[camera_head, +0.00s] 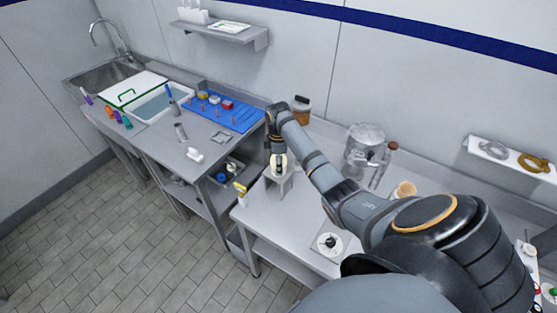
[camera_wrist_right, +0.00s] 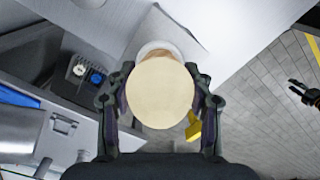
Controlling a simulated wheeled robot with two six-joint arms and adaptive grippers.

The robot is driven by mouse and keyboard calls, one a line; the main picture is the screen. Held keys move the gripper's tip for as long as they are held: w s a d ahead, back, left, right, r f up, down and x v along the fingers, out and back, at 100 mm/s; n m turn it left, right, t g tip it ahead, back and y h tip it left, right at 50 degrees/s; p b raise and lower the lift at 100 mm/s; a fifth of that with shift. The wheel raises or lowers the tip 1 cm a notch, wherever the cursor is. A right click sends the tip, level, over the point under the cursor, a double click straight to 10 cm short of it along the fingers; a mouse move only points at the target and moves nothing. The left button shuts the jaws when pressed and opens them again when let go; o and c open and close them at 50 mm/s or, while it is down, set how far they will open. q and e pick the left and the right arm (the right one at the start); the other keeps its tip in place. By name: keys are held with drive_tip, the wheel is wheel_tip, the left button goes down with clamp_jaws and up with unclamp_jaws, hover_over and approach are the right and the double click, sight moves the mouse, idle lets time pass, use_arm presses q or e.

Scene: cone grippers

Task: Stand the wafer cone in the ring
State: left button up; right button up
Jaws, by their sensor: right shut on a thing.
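My right gripper (camera_head: 278,160) hangs over a small grey stand (camera_head: 279,187) near the front edge of the bench. In the right wrist view, my right gripper (camera_wrist_right: 160,100) is shut on the wafer cone (camera_wrist_right: 160,92), whose round pale top faces the camera. The cone's lower part is hidden beneath its top. A white rounded edge (camera_wrist_right: 157,47), perhaps the ring, shows just behind the cone; I cannot tell whether the cone is inside it. A dark gripper, likely my left (camera_wrist_right: 308,93), shows small at the right edge; its jaws are unclear.
A yellow-topped bottle (camera_head: 240,188) stands left of the stand at the bench edge. A clear container (camera_head: 365,145), a tan cup (camera_head: 404,190) and a dial plate (camera_head: 330,242) are to the right. A blue mat (camera_head: 222,112) with small items lies on the left bench.

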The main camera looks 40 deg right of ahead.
drive_tip(key=o, duration=0.8)
drive_tip(key=shift+f, duration=0.1)
drive_tip(key=shift+o, duration=0.2)
drive_tip(key=shift+r, duration=0.35)
wheel_tip(320, 180, up, 7)
drive_tip(key=shift+f, duration=0.1)
